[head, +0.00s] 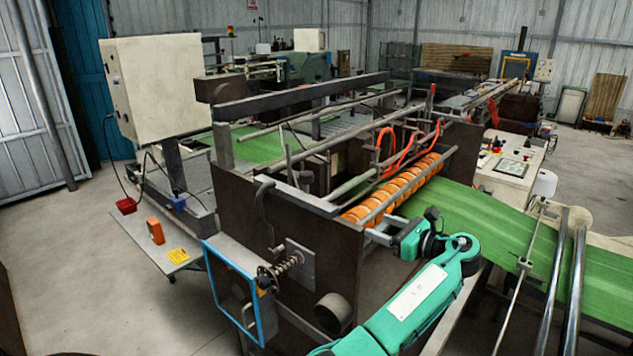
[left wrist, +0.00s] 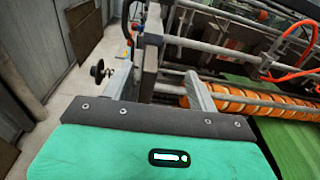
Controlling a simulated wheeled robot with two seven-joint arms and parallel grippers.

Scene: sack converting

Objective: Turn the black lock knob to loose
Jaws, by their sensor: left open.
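The black lock knob (head: 265,277) sits at the end of a spring-wrapped shaft on the near side plate of the dark machine frame. In the left wrist view a small black knob (left wrist: 97,70) shows just left of the left finger. My left gripper (head: 379,233) is up and to the right of the knob, beside the orange rollers and apart from the knob. Its two fingers are spread with a gap between them in the left wrist view (left wrist: 158,78), and nothing is held. My right gripper is not in view.
A blue-framed panel (head: 211,270) stands just left of the knob. A dark round cylinder (head: 333,308) juts from the plate below right. Orange rollers (head: 405,187) and the green web (head: 500,235) lie beyond the gripper. Grey floor is open at the lower left.

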